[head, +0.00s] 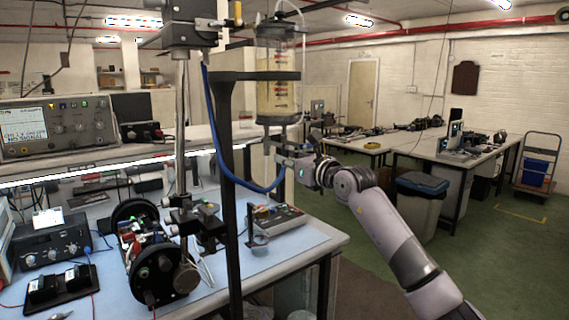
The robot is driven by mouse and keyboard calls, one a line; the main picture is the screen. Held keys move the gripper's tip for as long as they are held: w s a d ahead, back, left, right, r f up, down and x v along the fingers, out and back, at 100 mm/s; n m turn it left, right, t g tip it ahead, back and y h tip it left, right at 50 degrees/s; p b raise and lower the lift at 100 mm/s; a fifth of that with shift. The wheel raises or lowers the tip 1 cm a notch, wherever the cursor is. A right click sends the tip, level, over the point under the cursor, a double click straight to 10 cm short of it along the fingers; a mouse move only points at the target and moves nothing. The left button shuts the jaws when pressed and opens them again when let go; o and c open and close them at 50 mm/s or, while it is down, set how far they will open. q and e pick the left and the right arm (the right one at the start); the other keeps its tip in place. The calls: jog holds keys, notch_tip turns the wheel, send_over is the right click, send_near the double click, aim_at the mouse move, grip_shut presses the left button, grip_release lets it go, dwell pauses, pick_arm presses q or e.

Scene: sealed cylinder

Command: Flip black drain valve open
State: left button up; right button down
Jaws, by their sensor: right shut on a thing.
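The clear sealed cylinder (277,80) stands upright on a black stand, with pale liquid and red markings inside. The black drain valve (268,143) is small and dark below the cylinder's black base. My right gripper (285,158) comes in from the right, just under the cylinder, and is shut at the valve. Its fingers partly hide the valve, so I cannot tell the handle's exact angle. A blue hose (230,171) curves from the upper left down to the valve area. My left gripper is not in view.
The blue-topped bench (300,243) holds a black-ringed device (150,255), a small control box (277,221) and meters at left. The black stand post (230,220) rises close left of my gripper. A grey bin (420,205) stands behind my right arm. Green floor is free at right.

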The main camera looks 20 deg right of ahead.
jog(key=c, duration=1.6)
grip_release()
jog(key=shift+s+d, duration=0.1)
jog(key=shift+s, duration=0.05)
jog(key=v, duration=1.1)
jog(key=shift+s, duration=0.35)
jog(key=shift+d, duration=0.1)
